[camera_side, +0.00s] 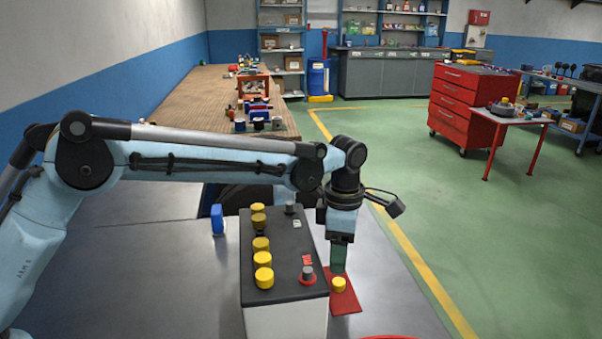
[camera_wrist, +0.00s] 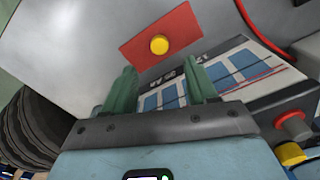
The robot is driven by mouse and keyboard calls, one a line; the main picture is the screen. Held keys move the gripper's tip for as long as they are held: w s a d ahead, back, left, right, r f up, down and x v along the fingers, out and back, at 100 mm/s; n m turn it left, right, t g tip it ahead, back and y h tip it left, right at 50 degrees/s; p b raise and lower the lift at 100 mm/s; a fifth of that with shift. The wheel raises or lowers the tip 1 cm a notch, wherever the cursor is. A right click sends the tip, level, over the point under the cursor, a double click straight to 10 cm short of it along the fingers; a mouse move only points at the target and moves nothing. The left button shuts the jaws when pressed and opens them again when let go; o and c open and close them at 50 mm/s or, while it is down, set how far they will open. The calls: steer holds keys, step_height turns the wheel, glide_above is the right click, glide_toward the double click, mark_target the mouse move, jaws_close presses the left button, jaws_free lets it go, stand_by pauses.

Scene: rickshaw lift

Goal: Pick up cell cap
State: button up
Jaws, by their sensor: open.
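A yellow cell cap (camera_side: 339,284) sits on a flat red pad (camera_side: 346,302) beside the battery. In the wrist view the same cap (camera_wrist: 159,44) lies on the red pad (camera_wrist: 136,51), ahead of the gap between my fingers. My gripper (camera_side: 338,268) points down just above or behind the cap in the side view. In the wrist view its two green fingers (camera_wrist: 160,68) are apart with nothing between them. The battery (camera_side: 285,235) has a black top with several yellow caps (camera_side: 263,278) in a row along its left side.
A grey terminal with a red ring (camera_side: 307,275) stands on the battery's near right corner, close to my gripper. A blue object (camera_side: 217,218) stands left of the battery. A red rim (camera_side: 390,337) shows at the bottom edge. The grey table (camera_side: 150,270) is clear at left.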

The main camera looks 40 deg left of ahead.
mark_target(337, 281)
steer(key=shift+f, duration=3.55)
steer(key=shift+c, duration=0.3)
steer(key=c, duration=0.9)
steer(key=shift+r, duration=0.2)
